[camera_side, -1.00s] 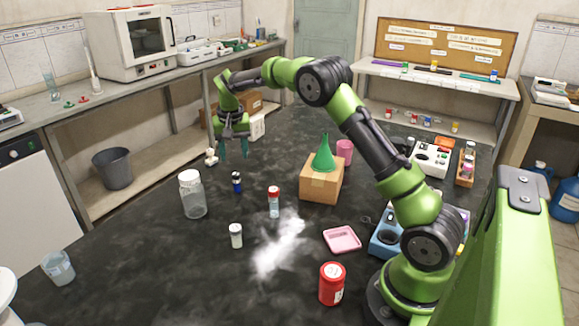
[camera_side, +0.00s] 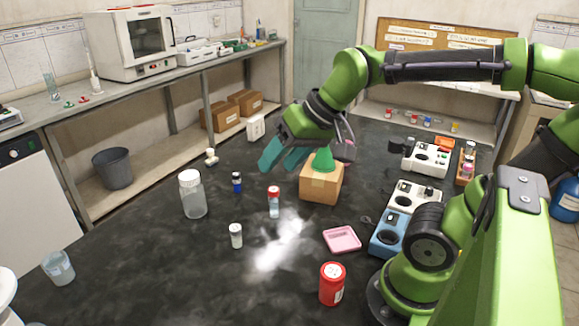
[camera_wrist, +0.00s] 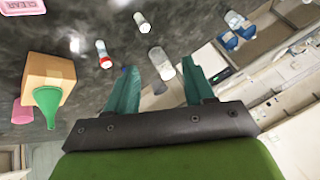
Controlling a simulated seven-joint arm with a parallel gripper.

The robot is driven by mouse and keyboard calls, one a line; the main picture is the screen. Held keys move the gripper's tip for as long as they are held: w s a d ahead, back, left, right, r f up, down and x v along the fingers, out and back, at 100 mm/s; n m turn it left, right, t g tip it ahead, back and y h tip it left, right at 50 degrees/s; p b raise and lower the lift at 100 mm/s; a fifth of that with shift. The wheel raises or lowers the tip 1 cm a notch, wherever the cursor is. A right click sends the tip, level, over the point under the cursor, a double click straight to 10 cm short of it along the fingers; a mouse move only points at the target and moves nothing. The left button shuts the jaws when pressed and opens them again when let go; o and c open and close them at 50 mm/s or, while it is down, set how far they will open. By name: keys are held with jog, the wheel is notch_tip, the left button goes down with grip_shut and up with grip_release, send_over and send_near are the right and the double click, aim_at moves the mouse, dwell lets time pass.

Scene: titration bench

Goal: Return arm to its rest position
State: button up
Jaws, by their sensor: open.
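My gripper (camera_side: 284,156) is open and empty, raised above the dark bench (camera_side: 130,255) in the side view. Its teal fingers stand apart, pointing down and left, just left of the green funnel (camera_side: 323,160) on a cardboard box (camera_side: 321,185). In the wrist view my gripper (camera_wrist: 162,82) has clear space between its fingers. The box (camera_wrist: 48,72) and the funnel (camera_wrist: 46,100) are to its left there. In the side view, my arm reaches across the upper right, and the gripper body hides part of what lies behind it.
A clear jar (camera_side: 192,196), a dark blue vial (camera_side: 237,182), a red-capped bottle (camera_side: 274,203), a white-capped vial (camera_side: 236,236), a pink tray (camera_side: 342,239) and a red canister (camera_side: 332,284) stand on the bench. Blue and white instruments (camera_side: 392,232) are near my base. The bench's front left is mostly clear.

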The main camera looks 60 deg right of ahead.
jog(key=shift+n+t, duration=0.3)
jog(key=s, duration=0.1)
jog(key=s+f, duration=0.1)
jog(key=s+a+f, duration=0.1)
jog(key=shift+s+a, duration=0.1)
jog(key=shift+s, duration=0.25)
